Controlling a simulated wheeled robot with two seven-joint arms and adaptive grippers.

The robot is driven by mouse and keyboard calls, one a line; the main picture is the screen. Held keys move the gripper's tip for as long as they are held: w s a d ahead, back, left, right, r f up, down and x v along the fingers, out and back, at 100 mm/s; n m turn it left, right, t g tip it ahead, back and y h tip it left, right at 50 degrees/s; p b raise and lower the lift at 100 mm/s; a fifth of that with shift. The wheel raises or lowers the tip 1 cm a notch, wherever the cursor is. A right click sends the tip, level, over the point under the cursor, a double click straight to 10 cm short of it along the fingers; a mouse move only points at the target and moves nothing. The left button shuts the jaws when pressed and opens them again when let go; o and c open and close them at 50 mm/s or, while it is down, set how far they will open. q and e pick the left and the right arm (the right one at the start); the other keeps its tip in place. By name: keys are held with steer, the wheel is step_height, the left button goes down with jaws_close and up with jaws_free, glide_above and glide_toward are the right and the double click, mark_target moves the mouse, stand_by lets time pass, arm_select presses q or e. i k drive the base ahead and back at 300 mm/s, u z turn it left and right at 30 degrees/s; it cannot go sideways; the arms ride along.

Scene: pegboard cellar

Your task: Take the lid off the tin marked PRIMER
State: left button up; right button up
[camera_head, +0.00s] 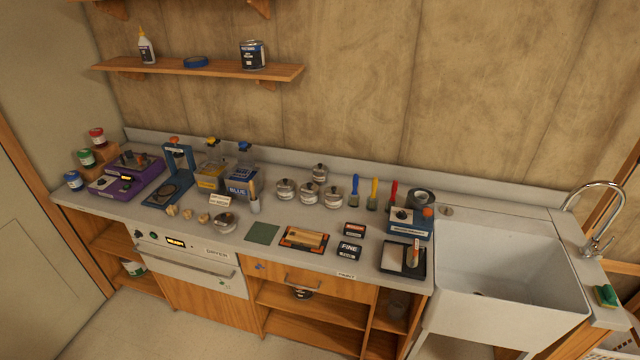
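Several small silver tins with knobbed lids stand together on the middle of the counter: one at the left (285,189), one at the back (320,173), one in front (309,194) and one at the right (333,197). Another lidded silver tin (225,222) stands apart, nearer the counter's front edge. The marks on these tins are too small to read, so I cannot tell which is PRIMER. A larger dark tin with a white label (253,55) is on the wall shelf; its label is also unreadable. Neither of my grippers shows in the head view.
A sanding block on a board (303,239), a green sheet (262,233) and FINE box (348,251) lie in front of the tins. Brushes (373,194) stand right of them, bins (241,183) left. A white sink (508,265) is at the right.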

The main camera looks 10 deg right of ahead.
mark_target(283, 185)
steer(key=z, duration=0.2)
steer(key=i, duration=1.2)
steer(key=u, duration=0.85)
